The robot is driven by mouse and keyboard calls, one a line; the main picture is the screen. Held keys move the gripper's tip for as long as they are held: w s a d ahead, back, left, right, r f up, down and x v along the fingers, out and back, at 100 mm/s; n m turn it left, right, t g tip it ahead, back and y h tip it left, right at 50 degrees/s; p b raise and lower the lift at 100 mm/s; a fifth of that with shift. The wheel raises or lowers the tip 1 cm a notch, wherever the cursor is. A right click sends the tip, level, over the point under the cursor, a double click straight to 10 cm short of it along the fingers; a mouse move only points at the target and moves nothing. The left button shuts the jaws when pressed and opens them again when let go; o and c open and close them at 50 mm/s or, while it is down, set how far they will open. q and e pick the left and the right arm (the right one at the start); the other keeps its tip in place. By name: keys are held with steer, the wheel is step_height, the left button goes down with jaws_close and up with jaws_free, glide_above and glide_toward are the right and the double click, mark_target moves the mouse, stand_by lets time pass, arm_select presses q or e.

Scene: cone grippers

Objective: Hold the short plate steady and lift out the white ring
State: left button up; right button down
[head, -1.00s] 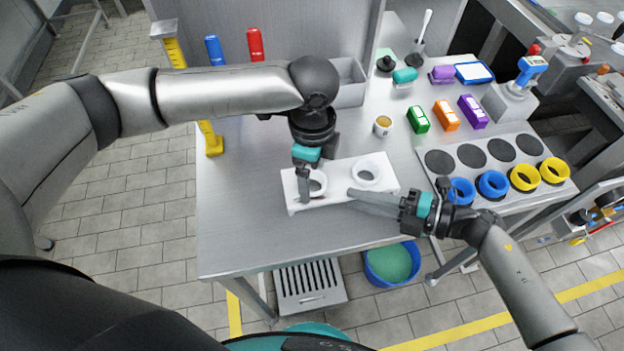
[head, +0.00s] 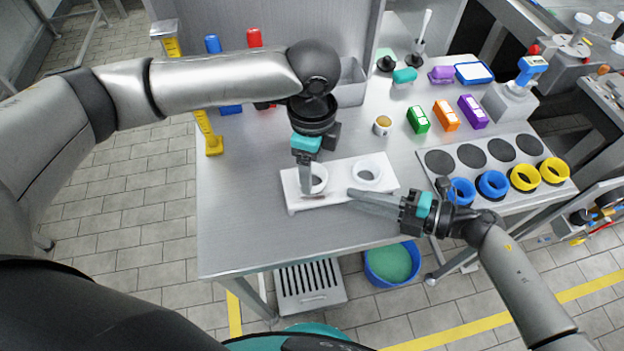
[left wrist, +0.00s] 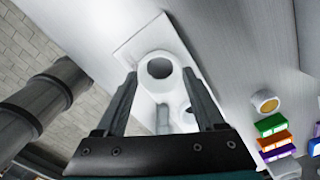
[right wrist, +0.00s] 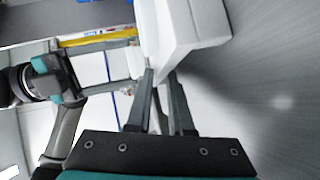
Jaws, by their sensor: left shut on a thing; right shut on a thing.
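The short white plate (head: 338,201) lies near the table's front edge with two round white features. The left white ring (head: 321,176) is at my left gripper (head: 307,189), which points down and is shut on it; in the left wrist view the fingers flank this ring (left wrist: 160,53). How far the ring stands above the plate is hard to tell. The other white ring (head: 367,170) sits at the plate's right part. My right gripper (head: 352,193) reaches in from the right and is shut on the plate's front edge; the plate (right wrist: 182,30) fills the top of the right wrist view.
A grey panel (head: 500,160) with dark discs and blue and yellow rings (head: 491,184) is at the right. Green, orange (head: 446,115) and purple boxes and a small cup (head: 382,125) stand behind the plate. A grey bin (head: 352,84) is at the back. Table left of the plate is clear.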

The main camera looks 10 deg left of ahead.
arm_select(q)
steer(key=shift+r, duration=1.45)
arm_select(e)
steer(key=shift+f, duration=0.1)
steer(key=c, duration=0.7)
jaws_free()
steer(key=shift+s+d, duration=0.1)
steer(key=shift+d, duration=0.15)
steer(key=v, duration=1.1)
steer(key=shift+d+r, duration=0.2)
steer(key=shift+r, duration=0.05)
